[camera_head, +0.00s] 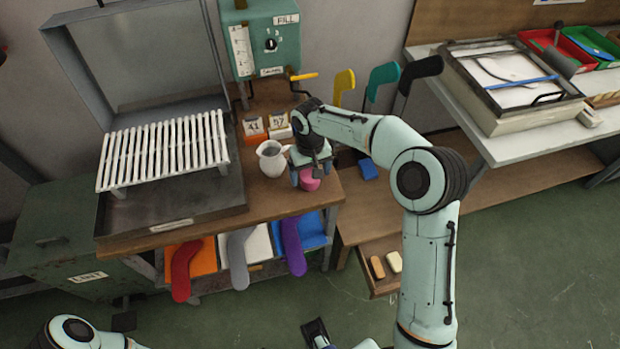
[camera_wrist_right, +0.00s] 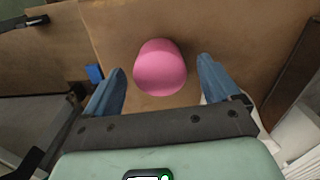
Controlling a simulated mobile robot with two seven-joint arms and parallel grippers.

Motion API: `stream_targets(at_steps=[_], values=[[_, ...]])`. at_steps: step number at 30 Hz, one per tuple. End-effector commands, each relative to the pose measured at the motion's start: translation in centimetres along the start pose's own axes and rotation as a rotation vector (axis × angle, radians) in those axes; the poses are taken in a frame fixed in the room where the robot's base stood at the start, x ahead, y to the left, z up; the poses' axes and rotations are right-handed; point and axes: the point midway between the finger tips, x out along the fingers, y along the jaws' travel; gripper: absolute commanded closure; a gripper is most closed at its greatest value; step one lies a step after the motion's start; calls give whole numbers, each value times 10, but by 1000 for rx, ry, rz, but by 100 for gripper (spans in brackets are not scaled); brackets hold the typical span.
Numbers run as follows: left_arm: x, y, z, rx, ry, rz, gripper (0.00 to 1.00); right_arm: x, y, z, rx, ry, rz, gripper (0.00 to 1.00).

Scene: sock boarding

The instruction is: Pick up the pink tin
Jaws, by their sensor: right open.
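The pink tin (camera_head: 309,184) stands on the wooden bench top near its right front corner. In the right wrist view the pink tin (camera_wrist_right: 160,67) shows between and slightly beyond the two blue fingers. My right gripper (camera_head: 308,177) is above the tin in the head view, pointing down. In the wrist view the right gripper (camera_wrist_right: 163,82) is open, with a gap between each finger and the tin. The gripper partly hides the tin in the head view. My left arm shows at the bottom of the head view; whether its jaws are open is unclear.
A white jug (camera_head: 271,160) stands just left of the right gripper. Number cards (camera_head: 254,127) stand behind it. A slatted rack (camera_head: 165,152) fills the bench's left. Coloured sock shapes (camera_head: 293,243) hang at the front. A blue block (camera_head: 368,169) lies on the lower shelf at right.

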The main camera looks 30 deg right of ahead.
Motion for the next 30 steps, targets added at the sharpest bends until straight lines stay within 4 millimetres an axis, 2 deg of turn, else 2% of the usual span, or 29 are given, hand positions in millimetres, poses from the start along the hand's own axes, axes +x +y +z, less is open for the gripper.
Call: stream_targets(at_steps=[1, 4, 12, 14, 15, 18, 30], values=[[1, 0, 0, 0, 0, 0, 76, 9, 0, 0, 0, -2, 0, 11], [2, -1, 0, 0, 0, 0, 76, 18, 0, 0, 1, -2, 0, 11], [2, -1, 0, 0, 0, 0, 76, 21, 0, 0, 1, 1, 0, 11], [2, -1, 0, 0, 0, 0, 76, 21, 0, 0, 1, 1, 0, 27], [2, -1, 0, 0, 0, 0, 76, 21, 0, 0, 1, 1, 0, 40], [2, -1, 0, 0, 0, 0, 76, 21, 0, 0, 1, 1, 0, 71], [1, 0, 0, 0, 0, 0, 76, 16, 0, -1, 1, 2, 0, 71]])
